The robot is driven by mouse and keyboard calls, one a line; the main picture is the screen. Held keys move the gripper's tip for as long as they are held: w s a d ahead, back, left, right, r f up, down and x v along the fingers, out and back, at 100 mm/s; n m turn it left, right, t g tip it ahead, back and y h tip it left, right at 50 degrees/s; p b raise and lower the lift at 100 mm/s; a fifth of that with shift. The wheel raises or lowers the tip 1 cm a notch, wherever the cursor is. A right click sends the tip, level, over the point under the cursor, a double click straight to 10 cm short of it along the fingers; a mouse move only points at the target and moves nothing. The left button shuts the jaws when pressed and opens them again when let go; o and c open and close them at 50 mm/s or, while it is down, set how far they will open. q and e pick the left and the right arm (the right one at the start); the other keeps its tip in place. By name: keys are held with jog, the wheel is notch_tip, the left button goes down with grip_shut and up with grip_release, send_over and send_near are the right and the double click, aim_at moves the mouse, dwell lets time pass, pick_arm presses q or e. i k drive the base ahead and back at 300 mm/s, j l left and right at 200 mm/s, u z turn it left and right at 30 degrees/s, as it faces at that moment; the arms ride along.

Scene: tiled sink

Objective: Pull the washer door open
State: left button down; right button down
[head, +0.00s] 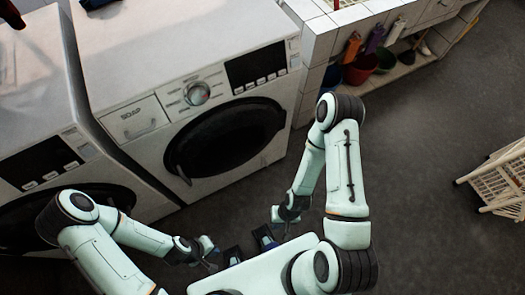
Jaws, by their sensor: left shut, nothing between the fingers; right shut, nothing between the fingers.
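A white front-loading washer (150,75) stands in the middle of the head view, with a control knob, a soap drawer and a dark display. Its round black door (226,137) lies flush with the front and looks closed. My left gripper (209,248) is low in the view, in front of the washer and apart from the door. My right gripper (276,216) is below and to the right of the door, also apart from it. Both are shut and empty; their fingertips are small and hard to make out.
A second washer (38,95) stands close on the left, its dark door (20,225) partly behind my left arm. A tiled counter (335,22) is at the right, with a red bucket (361,69) on the shelf below. A cream basket (500,180) stands far right. Grey floor between is clear.

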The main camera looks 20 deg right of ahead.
aim_at(229, 139)
jog(key=k+z, duration=0.1)
jog(key=z, duration=0.25)
jog(key=k+j+u, duration=0.15)
jog(key=j, duration=0.25)
jog(key=k+j+u, duration=0.15)
jog(key=j, duration=0.3)
jog(key=k+j+u, duration=0.15)
jog(key=j, duration=0.25)
jog(key=i, duration=0.05)
